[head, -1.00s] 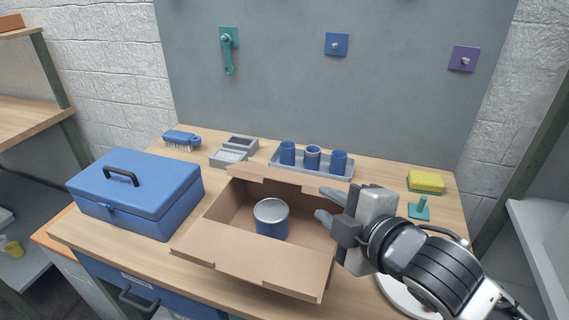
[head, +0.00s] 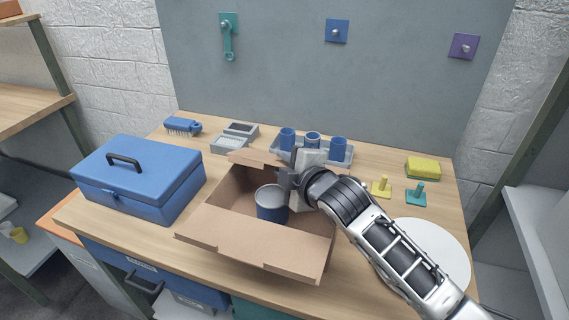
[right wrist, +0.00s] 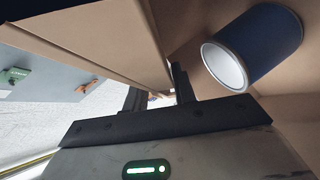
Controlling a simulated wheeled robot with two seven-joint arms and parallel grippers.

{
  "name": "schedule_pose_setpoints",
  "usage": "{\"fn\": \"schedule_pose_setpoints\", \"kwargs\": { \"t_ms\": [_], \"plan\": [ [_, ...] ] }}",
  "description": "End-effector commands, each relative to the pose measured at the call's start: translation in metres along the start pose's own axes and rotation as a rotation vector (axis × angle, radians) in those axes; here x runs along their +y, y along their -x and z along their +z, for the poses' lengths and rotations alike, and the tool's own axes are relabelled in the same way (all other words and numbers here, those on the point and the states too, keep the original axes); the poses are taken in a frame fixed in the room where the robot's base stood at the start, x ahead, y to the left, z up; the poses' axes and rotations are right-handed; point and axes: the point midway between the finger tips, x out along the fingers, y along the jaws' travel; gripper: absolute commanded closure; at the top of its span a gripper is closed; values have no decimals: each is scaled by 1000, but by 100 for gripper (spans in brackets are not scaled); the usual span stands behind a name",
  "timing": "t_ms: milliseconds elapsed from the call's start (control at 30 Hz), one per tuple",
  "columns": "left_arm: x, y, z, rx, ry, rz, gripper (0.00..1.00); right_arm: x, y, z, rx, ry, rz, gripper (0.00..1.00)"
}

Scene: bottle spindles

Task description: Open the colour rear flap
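An open brown cardboard box (head: 255,249) stands on the workbench, its front flap folded outward. Its rear flap (head: 252,158) shows as a plain cardboard strip at the back edge, partly hidden by my right gripper. No flap shows a distinct colour. A blue can (head: 271,203) with a pale top stands inside the box and also shows in the right wrist view (right wrist: 262,45). My right gripper (head: 285,181) is at the box's rear right. In the right wrist view its fingers (right wrist: 158,94) are apart, close to a cardboard edge; contact is unclear. My left gripper is out of view.
A blue toolbox (head: 140,185) stands left of the box. A grey tray (head: 341,153) with three blue cups is right behind it. A yellow sponge (head: 423,167), yellow and teal small pieces and a white round plate (head: 440,245) are on the right.

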Motion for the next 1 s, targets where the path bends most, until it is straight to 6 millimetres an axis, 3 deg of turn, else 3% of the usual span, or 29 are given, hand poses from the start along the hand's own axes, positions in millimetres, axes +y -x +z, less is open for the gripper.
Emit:
{"fn": "schedule_pose_setpoints", "kwargs": {
  "t_ms": [267, 367, 400, 1000],
  "plan": [
    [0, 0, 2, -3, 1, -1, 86, 0, -1, 0, 0, 0, 0, 74],
    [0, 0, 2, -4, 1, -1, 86, 0, -1, 0, 0, 0, 0, 99],
    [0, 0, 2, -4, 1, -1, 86, 0, -1, 0, 0, 0, 0, 100],
    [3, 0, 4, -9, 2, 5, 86, 0, -1, 0, -1, 0, 0, 100]
  ]
}}
